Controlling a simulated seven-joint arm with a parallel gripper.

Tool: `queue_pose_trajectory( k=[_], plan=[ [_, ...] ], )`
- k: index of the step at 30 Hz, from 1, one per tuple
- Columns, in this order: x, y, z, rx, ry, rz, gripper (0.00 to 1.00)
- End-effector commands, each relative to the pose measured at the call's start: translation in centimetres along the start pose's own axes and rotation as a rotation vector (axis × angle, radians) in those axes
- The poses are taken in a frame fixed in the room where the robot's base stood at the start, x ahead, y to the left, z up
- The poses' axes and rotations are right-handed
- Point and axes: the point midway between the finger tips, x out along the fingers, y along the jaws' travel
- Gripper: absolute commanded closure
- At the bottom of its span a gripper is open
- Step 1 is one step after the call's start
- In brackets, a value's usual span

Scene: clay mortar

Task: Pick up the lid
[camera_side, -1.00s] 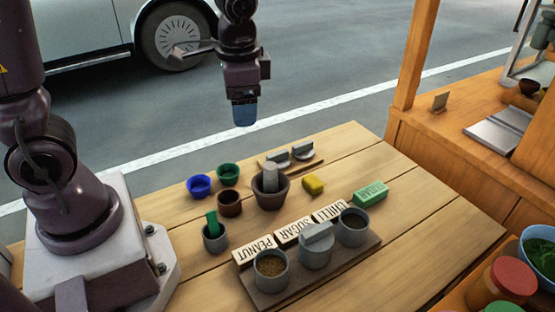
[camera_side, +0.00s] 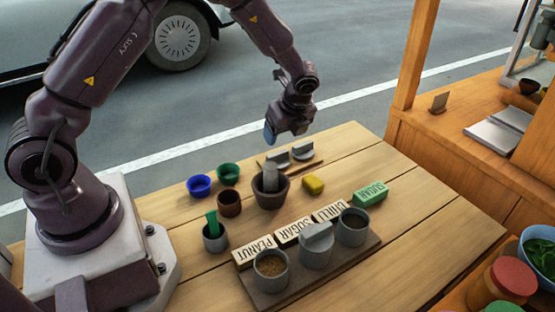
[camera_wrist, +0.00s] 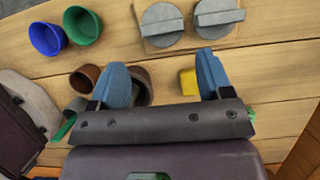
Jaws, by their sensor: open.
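Two round grey lids with bar handles lie side by side on a small wooden board (camera_side: 318,160) at the table's back. The left lid (camera_side: 278,157) and right lid (camera_side: 303,151) also show at the top of the wrist view as the left lid (camera_wrist: 162,26) and right lid (camera_wrist: 218,13). A third grey lid (camera_side: 318,234) sits on the middle pot (camera_side: 316,254) of the front rack. My gripper (camera_side: 271,135) is above the table's back edge, near the board. In the wrist view its blue fingers (camera_wrist: 164,75) are spread, with nothing held between them.
A clay mortar (camera_side: 270,192) with a grey pestle stands below the gripper area. Near it are blue (camera_side: 199,186), green (camera_side: 228,173) and brown (camera_side: 229,203) bowls and a yellow block (camera_side: 313,184). Labelled blocks and open pots (camera_side: 353,227) stand in front. The table's right side is clear.

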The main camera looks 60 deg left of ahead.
Motion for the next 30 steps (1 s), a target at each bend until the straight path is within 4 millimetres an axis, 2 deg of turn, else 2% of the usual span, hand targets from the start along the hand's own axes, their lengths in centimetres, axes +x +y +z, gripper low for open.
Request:
queue_pose_trajectory(
  k=[1, 4, 11, 21, 29, 30],
  plan=[
    [1.1, 0.0, 0.0, 0.0, 0.0, 0.003, 0.28],
    [2.7, 0.0, 0.0, -0.001, 0.0, 0.002, 0.28],
    [4.4, 0.0, -0.1, -0.002, 0.0, 0.001, 0.28],
    [8.9, -0.2, -0.3, -0.003, 0.001, 0.0, 0.28],
    [9.2, -0.2, -0.3, -0.004, 0.001, -0.001, 0.28],
    [9.2, -0.2, -0.3, -0.004, 0.001, -0.001, 0.3]
  ],
)
